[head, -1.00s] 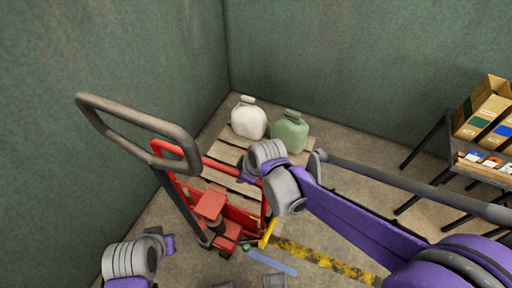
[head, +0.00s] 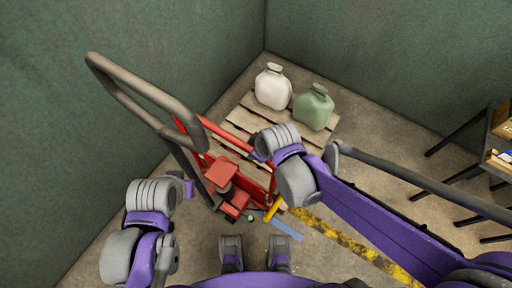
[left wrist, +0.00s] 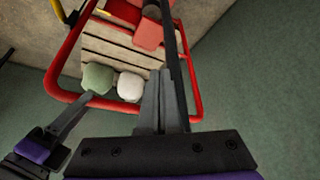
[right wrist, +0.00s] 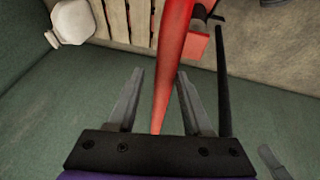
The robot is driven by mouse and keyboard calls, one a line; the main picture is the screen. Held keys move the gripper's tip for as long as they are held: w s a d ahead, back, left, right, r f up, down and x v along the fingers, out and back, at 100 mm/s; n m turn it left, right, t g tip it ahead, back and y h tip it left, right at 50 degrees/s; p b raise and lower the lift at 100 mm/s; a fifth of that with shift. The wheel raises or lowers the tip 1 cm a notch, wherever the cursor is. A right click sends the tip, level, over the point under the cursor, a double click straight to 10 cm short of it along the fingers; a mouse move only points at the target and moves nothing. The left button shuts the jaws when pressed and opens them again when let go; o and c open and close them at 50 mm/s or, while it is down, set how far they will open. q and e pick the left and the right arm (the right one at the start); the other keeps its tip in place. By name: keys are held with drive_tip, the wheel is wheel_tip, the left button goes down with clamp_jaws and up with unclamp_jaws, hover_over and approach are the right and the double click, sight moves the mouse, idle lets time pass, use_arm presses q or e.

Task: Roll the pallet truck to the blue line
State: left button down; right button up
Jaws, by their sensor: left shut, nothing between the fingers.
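The red pallet truck (head: 238,172) stands with its dark handle loop (head: 142,86) raised at the left and a wooden pallet (head: 243,118) on its forks. A short blue line (head: 286,230) lies on the floor by the truck's base, partly hidden. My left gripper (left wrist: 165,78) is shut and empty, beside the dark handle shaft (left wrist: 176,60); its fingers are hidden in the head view. My right gripper (right wrist: 160,78) is open, with the truck's red frame bar (right wrist: 169,70) running between its fingers. I cannot tell whether they touch it.
A white jug (head: 272,88) and a green jug (head: 313,107) stand on the pallet. Green walls (head: 370,60) close off the back and left. A yellow-black strip (head: 345,247) crosses the floor, and a dark-legged shelf (head: 470,135) stands at the right.

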drive_tip(key=shift+o, duration=0.5)
drive_tip(key=p+v, duration=0.2)
drive_tip(key=v, duration=0.8)
drive_tip(key=shift+d+r, duration=0.2)
drive_tip(key=shift+r, duration=0.1)
drive_tip(key=shift+s, duration=0.15)
